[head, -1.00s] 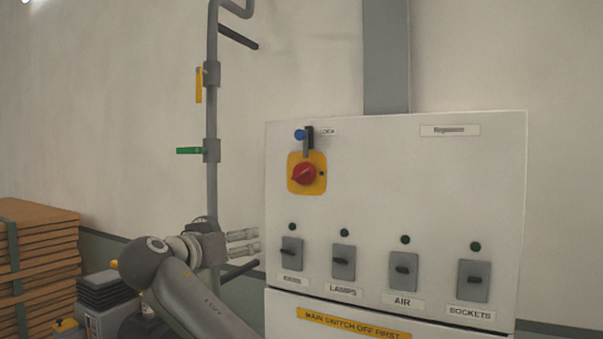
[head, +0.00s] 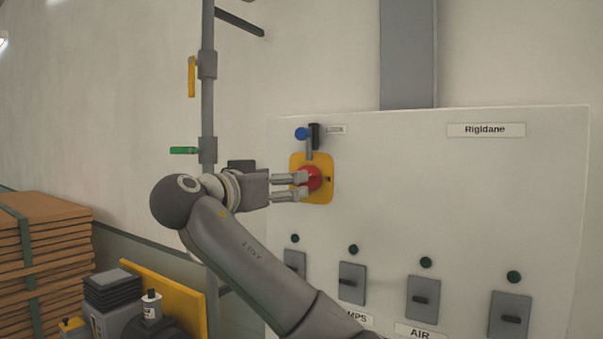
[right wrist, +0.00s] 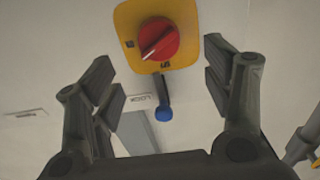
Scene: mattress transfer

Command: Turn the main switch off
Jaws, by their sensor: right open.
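The main switch is a red rotary knob (head: 314,178) on a yellow plate (head: 325,160) on the white panel. My right gripper (head: 303,187) is open at the left side of the knob, its fingers pointing right and covering part of it. In the right wrist view the red knob (right wrist: 158,38) lies ahead of the open fingers (right wrist: 160,70), in line with the gap, and its white mark slants. I see nothing between the fingers; contact with the knob cannot be told. A blue-ended lock lever (head: 303,133) sits just above the plate. My left gripper is not in view.
The panel (head: 460,190) carries a row of grey switches (head: 352,283) with green lamps below the main switch. A grey pipe (head: 208,110) with yellow and green handles stands to the left. Stacked brown boards (head: 45,255) are at the far left.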

